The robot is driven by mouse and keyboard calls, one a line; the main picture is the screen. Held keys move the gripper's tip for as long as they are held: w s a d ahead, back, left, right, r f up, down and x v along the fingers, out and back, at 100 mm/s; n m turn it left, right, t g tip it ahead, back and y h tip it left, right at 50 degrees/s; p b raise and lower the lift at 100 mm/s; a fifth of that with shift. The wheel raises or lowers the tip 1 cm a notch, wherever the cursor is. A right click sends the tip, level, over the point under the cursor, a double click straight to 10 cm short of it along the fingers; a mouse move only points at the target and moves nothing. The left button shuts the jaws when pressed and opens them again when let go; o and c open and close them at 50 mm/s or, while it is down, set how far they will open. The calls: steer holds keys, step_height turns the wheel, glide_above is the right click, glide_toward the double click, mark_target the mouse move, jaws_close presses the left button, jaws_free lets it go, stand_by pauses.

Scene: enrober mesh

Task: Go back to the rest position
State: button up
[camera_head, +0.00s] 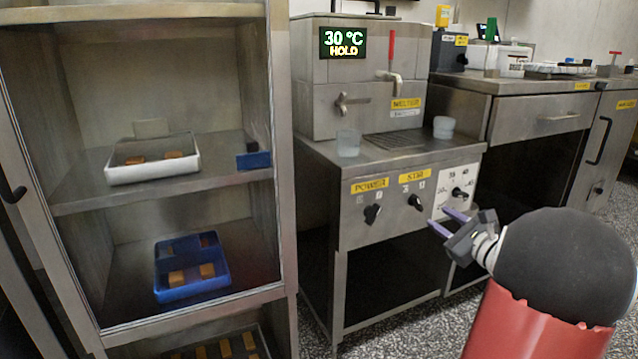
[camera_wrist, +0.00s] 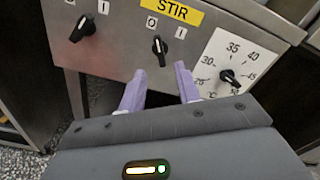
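My gripper (camera_head: 447,223) is in front of the melter's control panel, near the lower right of the head view. Its two purple fingers are apart with nothing between them, as the wrist view also shows (camera_wrist: 160,90). The melter (camera_head: 345,90) is a steel machine with a display reading 30 °C HOLD. Its panel has a POWER knob (camera_head: 372,213), a STIR knob (camera_head: 416,202) and a temperature dial (camera_head: 459,193). In the wrist view the STIR knob (camera_wrist: 159,48) lies just beyond the fingers, and I see no contact with it.
An open cabinet on the left holds a white tray (camera_head: 112,175) and a blue tray (camera_head: 172,295) with brown pieces. Two clear cups (camera_head: 348,143) (camera_head: 444,127) stand on the melter's counter. A steel bench with a drawer (camera_head: 545,121) is at the right. Speckled floor shows below.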

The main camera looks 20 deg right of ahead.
steer(key=s+a+n+g+y, duration=0.1)
steer(key=a+n+g+y, duration=0.8)
steer(key=a, duration=1.5)
steer(key=s+a+f+n+g+h, duration=0.2)
steer(key=s+a+f+n+h, duration=0.15)
steer(key=s+a+n, duration=0.45)
steer(key=s+a+f+n+g+h, duration=0.1)
steer(key=s+a+f+n+h, duration=0.15)
steer(key=s+n+h, duration=0.7)
step_height(320, 180, up, 14)
steer(key=s+n+y+p, duration=0.2)
steer(key=p, duration=1)
steer(key=shift+f+p, duration=0.15)
steer(key=shift+p, duration=0.2)
steer(key=shift+n, duration=0.25)
